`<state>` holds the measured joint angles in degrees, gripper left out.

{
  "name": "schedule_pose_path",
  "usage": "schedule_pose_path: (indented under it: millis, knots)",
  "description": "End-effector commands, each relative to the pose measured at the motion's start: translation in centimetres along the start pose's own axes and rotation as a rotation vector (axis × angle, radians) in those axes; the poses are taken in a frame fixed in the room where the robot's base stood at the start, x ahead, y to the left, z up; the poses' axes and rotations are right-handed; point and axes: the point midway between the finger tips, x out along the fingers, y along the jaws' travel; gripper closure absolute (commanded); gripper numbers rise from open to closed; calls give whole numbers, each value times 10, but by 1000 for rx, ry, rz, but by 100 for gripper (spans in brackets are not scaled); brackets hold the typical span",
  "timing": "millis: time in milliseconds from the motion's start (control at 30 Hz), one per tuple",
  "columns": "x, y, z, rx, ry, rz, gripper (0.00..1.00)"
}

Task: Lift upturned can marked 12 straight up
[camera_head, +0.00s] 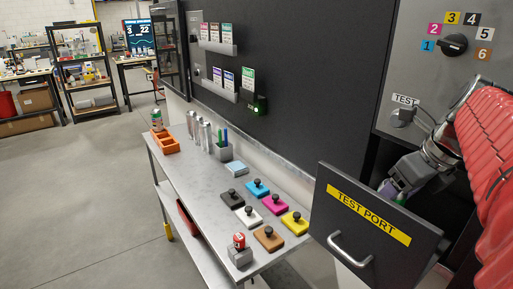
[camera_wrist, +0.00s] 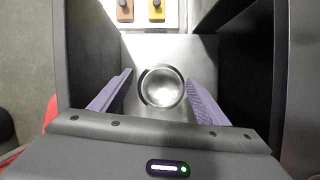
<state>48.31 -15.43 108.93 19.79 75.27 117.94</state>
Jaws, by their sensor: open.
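The upturned can (camera_wrist: 162,88) shows in the wrist view as a round, shiny silver base, seen from above inside the test port. My gripper (camera_head: 391,190) reaches into the test port behind its dark panel. In the wrist view its two purple fingers stand open on either side of the can, with a visible gap on each side. The can's side and its number 12 are not readable. In the head view the panel and my gripper mostly hide that spot; a small green patch shows beside the fingers.
The dark test port panel (camera_head: 368,215) with a yellow label and handle stands in front of my gripper. Dark walls flank it in the wrist view.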

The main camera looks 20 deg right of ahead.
Motion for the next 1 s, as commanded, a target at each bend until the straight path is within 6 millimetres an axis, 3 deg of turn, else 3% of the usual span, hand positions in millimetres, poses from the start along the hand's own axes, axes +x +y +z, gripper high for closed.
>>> schedule_pose_path:
  millis: [400, 1000]
  knots:
    - [0, 0, 0, 1, 0, 0, 32]
    - [0, 0, 0, 0, 0, 0, 74]
